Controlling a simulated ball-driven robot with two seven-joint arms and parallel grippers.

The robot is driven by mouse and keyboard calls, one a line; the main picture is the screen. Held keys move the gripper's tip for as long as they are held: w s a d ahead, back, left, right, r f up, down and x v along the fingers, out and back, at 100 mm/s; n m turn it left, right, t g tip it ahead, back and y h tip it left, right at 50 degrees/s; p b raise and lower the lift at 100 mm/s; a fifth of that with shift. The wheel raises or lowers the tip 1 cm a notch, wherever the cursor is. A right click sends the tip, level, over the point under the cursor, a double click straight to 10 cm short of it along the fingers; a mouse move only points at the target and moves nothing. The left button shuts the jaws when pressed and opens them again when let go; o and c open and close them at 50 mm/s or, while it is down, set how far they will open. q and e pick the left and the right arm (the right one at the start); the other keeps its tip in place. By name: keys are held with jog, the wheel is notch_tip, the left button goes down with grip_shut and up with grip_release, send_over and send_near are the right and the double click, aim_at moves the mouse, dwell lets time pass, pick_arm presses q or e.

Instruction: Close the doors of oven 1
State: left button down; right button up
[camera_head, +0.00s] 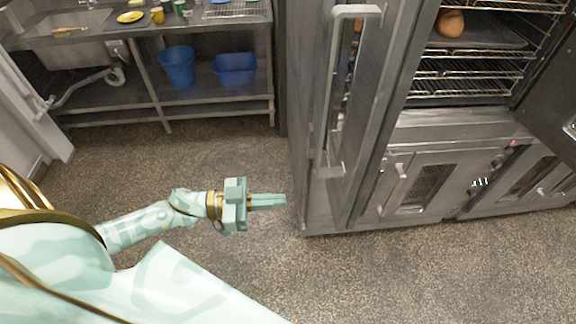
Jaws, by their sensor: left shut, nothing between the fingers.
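The oven (448,125) stands at the right, its upper chamber open with wire racks inside. Its left door (377,100) is swung out toward me and seen at a steep angle, with a long upright handle (334,85) on its outer side. A dark right door (551,95) also stands open and is cut off by the right edge of the view. My left gripper (284,201) is shut and empty, over the floor to the left of the left door's lower end, apart from it. My right gripper is out of view.
A brown round item (450,23) lies on a tray in the oven. Closed lower doors (418,190) sit beneath the chamber. A steel sink table (110,50) stands at the back left, with blue buckets (178,68) on its shelf. The speckled floor (230,150) between is clear.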

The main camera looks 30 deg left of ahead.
aim_at(341, 195)
pick_arm(q)
jog(key=p+x, duration=0.1)
jog(key=x, duration=1.1)
jog(key=shift+p, duration=0.3)
